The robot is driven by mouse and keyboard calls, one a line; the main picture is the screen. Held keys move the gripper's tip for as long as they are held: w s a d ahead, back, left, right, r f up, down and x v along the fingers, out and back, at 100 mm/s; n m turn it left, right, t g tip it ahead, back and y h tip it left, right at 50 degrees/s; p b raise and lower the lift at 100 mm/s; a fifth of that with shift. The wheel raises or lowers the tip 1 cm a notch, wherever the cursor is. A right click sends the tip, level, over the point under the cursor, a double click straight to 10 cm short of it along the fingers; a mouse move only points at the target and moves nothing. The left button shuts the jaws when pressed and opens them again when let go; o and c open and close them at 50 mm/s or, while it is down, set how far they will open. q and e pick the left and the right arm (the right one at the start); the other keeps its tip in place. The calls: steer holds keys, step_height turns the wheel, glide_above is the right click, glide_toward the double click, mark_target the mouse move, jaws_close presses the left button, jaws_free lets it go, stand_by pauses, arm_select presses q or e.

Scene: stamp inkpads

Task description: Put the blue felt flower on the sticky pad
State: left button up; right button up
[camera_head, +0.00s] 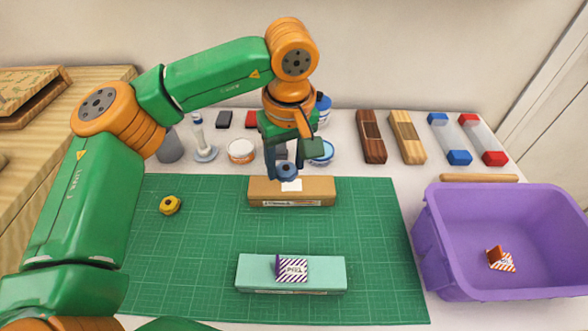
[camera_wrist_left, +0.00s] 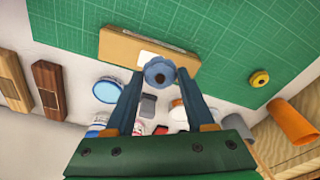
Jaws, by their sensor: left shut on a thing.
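My left gripper (camera_head: 286,172) is shut on the blue felt flower (camera_head: 287,169), which also shows between the fingertips in the left wrist view (camera_wrist_left: 159,73). It holds the flower over or just behind the brown box (camera_head: 318,190) at the back of the green mat. A white square pad (camera_head: 291,185) lies on top of that box, just in front of the flower; it also shows in the left wrist view (camera_wrist_left: 148,57). I cannot tell whether the flower touches the box. My right gripper is not in view.
A teal box (camera_head: 255,272) with a striped purple label (camera_head: 292,268) lies at the mat's front. A yellow flower (camera_head: 170,205) lies on the mat at left. A purple bin (camera_head: 437,247) holds an orange striped piece (camera_head: 501,260). Jars, wooden blocks and coloured bars line the back.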

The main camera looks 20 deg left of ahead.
mark_target(292, 164)
arm_select(q)
steer(key=w+f, duration=0.2)
steer(key=f, duration=0.1)
steer(key=shift+w+d, duration=0.1)
steer(key=shift+d, duration=0.05)
step_height(292, 164, down, 3)
steer(key=shift+r, duration=0.1)
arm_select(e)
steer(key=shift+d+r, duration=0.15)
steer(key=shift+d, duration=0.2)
arm_select(q)
steer(key=o, duration=1.3)
steer(key=shift+r, duration=0.15)
steer(key=r, duration=0.8)
steer(key=s+d+r+p, duration=0.1)
steer(key=r, duration=0.2)
steer(key=shift+s+r, duration=0.1)
steer(key=shift+r, duration=0.3)
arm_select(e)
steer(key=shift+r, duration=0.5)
